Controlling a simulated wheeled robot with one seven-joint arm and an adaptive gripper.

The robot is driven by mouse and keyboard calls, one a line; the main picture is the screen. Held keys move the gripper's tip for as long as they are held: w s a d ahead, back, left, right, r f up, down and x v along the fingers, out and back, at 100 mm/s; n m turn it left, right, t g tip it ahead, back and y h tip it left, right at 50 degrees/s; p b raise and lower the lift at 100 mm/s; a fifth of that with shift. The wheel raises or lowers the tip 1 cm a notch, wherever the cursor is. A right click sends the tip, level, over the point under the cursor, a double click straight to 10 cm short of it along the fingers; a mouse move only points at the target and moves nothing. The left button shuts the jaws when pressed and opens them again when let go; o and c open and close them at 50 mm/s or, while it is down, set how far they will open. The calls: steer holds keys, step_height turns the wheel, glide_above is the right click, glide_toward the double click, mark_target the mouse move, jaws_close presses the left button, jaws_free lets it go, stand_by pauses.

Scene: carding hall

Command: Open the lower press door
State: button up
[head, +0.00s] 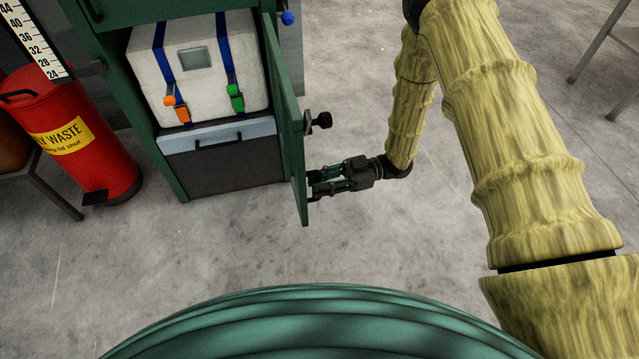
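The green lower press door (292,130) stands swung out to the right of the press (172,180), seen nearly edge-on. A black knob (318,122) sticks out from its outer face. My gripper (314,186) is at the outer side of the door, below the knob and close to the door's free edge. Its two fingers look apart, with a gap between them, and point left at the door. Whether the fingertips touch the door is hard to tell. Inside the opening sits a white bale (195,65) with blue straps, above a grey-fronted dark bin (225,160).
A red waste bin (85,140) and a ruler scale (35,45) stand left of the press. A blue knob (288,18) is at the upper right of the press. A metal-legged stand (605,45) is at the far right. The concrete floor between is clear.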

steer(key=shift+f, duration=0.1)
steer(key=v, duration=1.2)
stand_by(0.5)
